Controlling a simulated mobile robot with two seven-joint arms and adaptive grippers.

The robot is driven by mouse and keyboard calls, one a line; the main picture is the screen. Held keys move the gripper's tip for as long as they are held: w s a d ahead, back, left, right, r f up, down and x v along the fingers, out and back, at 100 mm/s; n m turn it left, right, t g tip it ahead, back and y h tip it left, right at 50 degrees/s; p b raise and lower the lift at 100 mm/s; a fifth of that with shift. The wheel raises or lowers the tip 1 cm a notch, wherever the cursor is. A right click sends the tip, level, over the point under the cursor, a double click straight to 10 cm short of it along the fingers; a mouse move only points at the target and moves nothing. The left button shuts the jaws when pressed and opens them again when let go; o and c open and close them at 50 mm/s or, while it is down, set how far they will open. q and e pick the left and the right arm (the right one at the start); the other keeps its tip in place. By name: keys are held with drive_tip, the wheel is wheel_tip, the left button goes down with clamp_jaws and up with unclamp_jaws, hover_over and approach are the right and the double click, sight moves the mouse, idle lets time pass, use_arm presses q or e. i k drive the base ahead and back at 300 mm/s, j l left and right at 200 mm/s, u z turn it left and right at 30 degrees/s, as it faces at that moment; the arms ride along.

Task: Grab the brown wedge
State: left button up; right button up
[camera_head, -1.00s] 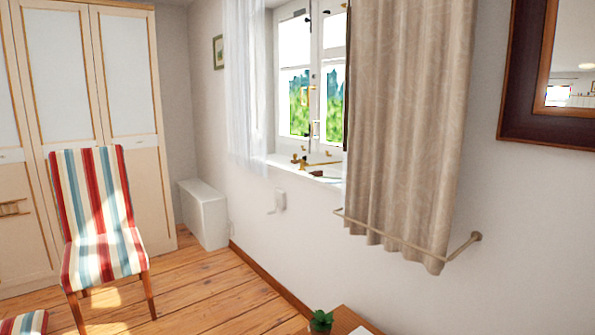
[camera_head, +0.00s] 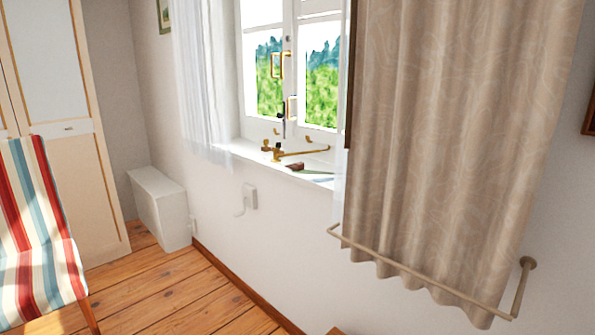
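A small dark brown piece (camera_head: 295,167), which looks like the brown wedge, lies on the white window sill (camera_head: 262,168). It is small in view, so its exact shape is hard to tell. A brass window stay (camera_head: 302,153) lies just behind it, and a thin grey-green item (camera_head: 322,179) lies to its right on the sill. Neither of my grippers shows in the head view.
A beige curtain (camera_head: 440,140) hangs right of the sill, with a metal rail (camera_head: 420,287) across its lower part. A striped chair (camera_head: 38,230) stands at left. A white box (camera_head: 160,207) stands against the wall. Wooden floor (camera_head: 185,300) is clear below the window.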

sight(299, 166)
drive_tip(key=i+z, duration=0.1)
drive_tip(key=z, duration=0.35)
drive_tip(key=i+j+z, duration=0.2)
drive_tip(key=j+z, duration=0.25)
drive_tip(key=i+j+z, duration=0.1)
drive_tip(key=j+z, duration=0.15)
drive_tip(key=z, duration=0.25)
drive_tip(key=i+j+z, duration=0.15)
drive_tip(key=j+z, duration=0.15)
drive_tip(key=j, duration=0.6)
drive_tip(key=j+z, duration=0.3)
drive_tip(key=j, duration=2.15)
